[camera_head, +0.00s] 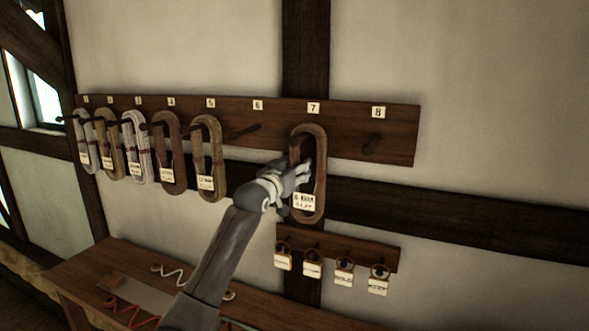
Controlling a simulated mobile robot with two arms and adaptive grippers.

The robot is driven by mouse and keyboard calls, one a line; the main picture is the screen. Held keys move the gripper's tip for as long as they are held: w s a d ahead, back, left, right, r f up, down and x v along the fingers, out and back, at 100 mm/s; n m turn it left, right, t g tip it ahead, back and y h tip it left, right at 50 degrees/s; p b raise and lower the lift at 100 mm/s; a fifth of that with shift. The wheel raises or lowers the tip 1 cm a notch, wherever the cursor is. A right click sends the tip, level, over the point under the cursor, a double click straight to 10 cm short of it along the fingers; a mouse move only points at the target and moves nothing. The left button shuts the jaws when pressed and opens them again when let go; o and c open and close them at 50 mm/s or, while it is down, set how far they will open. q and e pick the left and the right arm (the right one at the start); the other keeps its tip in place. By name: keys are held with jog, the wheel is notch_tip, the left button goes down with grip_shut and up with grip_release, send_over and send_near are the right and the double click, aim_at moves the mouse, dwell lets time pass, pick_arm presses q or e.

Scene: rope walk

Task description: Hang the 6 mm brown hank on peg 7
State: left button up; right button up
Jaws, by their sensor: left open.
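The brown hank (320,180) is a long upright loop with a white label near its bottom that appears to read 6 mm brown. It is at the peg board (345,125), directly below the number 7 plate (313,107). Whether the fingers touch the rope is unclear. My right gripper is not in view.
Several other hanks hang on pegs 1 to 5, such as the brown one (208,160) on peg 5. Peg 6 (245,131) and peg 8 (371,145) are bare. A lower rail (340,247) carries several tagged rings. A wooden bench (95,262) holds coiled cords below.

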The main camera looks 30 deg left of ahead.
pick_arm(q)
jog(key=shift+s, duration=0.1)
jog(key=s, duration=1.2)
jog(key=shift+d, duration=0.35)
